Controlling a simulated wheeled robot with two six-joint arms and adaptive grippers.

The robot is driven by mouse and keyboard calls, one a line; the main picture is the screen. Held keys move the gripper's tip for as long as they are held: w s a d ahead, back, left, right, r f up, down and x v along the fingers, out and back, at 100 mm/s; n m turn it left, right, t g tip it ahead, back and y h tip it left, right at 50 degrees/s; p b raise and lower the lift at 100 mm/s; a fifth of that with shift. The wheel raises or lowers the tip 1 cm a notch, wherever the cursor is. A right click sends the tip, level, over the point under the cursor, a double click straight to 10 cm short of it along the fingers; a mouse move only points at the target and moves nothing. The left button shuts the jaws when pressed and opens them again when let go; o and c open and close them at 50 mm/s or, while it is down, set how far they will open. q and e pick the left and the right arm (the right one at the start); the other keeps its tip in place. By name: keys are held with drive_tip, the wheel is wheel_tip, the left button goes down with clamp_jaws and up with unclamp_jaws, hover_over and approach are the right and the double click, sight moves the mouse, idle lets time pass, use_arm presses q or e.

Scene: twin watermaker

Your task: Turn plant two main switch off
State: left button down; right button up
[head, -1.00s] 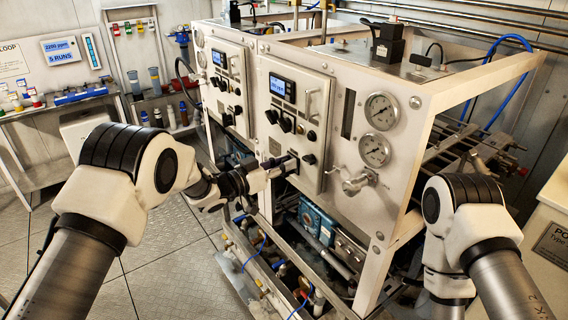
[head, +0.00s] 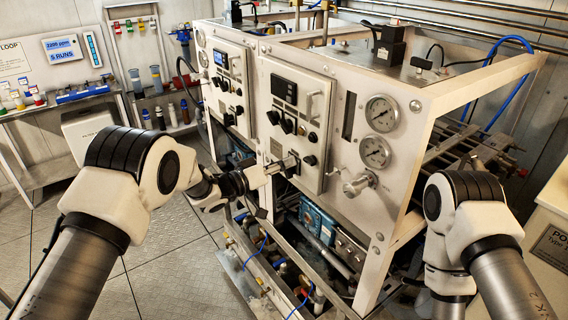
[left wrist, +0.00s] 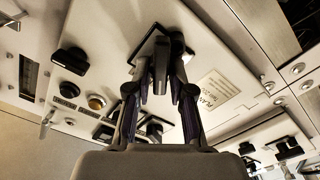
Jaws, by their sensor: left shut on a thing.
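The nearer white control panel (head: 325,88) has a dark display (head: 284,90) and several black knobs. A black main switch (left wrist: 176,44) is low on this panel, with its handle between my left fingers in the left wrist view. My left gripper (head: 286,165) reaches the panel's lower left part in the head view; it also shows in the left wrist view (left wrist: 161,78). It is shut on the switch handle, and the fingers partly hide the switch. My right arm is at the right, but its gripper is out of view.
The farther panel (head: 231,70) has a lit blue display. Right of the nearer panel are two gauges (head: 381,113) and a metal valve (head: 360,184). Pipes and a blue pump (head: 317,219) sit below. Open floor (head: 165,245) lies at the left.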

use_arm(q)
drive_tip(key=shift+s+f, duration=0.1)
drive_tip(key=shift+f, duration=0.15)
drive_tip(key=c, duration=1.2)
unclamp_jaws()
drive_tip(key=shift+d+r, duration=0.1)
drive_tip(key=v, duration=1.2)
drive_tip(key=shift+o, duration=0.4)
